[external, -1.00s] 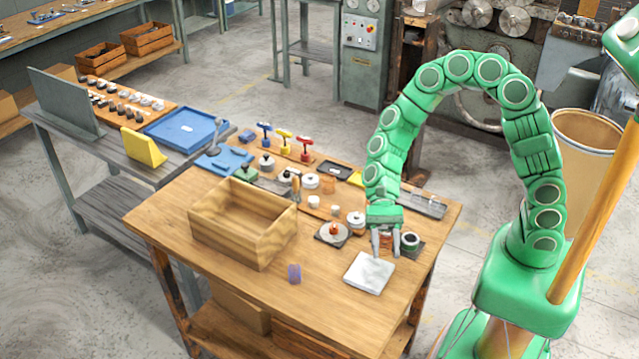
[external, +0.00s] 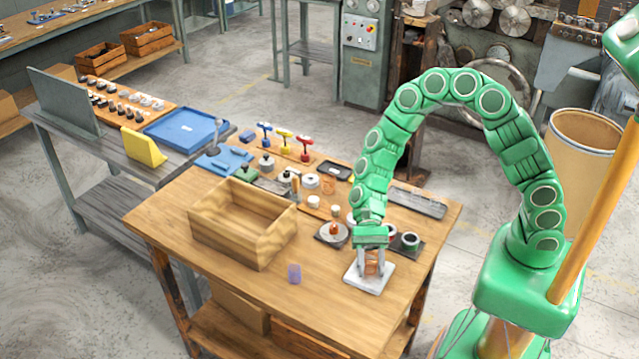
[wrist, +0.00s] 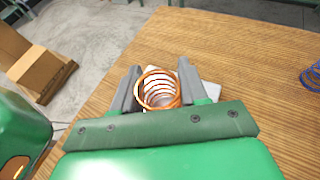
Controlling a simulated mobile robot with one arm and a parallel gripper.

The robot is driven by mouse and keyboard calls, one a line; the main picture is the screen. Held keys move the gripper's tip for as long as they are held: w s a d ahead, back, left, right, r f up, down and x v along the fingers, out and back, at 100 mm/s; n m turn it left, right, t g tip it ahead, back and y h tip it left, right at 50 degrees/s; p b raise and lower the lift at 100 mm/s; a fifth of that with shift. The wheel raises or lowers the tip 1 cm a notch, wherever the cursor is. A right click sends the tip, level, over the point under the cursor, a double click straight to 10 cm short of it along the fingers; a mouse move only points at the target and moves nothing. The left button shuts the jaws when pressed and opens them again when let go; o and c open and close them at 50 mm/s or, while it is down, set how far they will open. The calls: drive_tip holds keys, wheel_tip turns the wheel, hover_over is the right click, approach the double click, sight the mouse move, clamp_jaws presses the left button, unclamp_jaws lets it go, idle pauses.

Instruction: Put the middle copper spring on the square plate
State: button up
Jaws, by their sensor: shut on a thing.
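My gripper (external: 372,266) is shut on a copper spring (external: 373,263), which stands upright between the two fingers. The wrist view shows the same spring (wrist: 158,91) as orange coils between the grey fingers. The pale square plate (external: 358,281) lies on the table directly below the gripper, and part of it shows behind the fingers in the wrist view (wrist: 209,88). The spring is over the plate; I cannot tell whether its lower end touches it. Another copper-coloured piece (external: 333,229) sits on a round plate to the left, and an orange coil (external: 328,186) stands farther back.
A purple spring (external: 294,273) stands on the table to the left. An open wooden box (external: 228,238) is beyond it. A dark square block with a ring (external: 409,242) is close on the right.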

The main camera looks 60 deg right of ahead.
drive_tip(key=shift+f, duration=0.1)
drive_tip(key=o, duration=1)
drive_tip(key=shift+o, duration=0.2)
drive_tip(key=v, duration=1.2)
drive_tip(key=shift+s, duration=0.1)
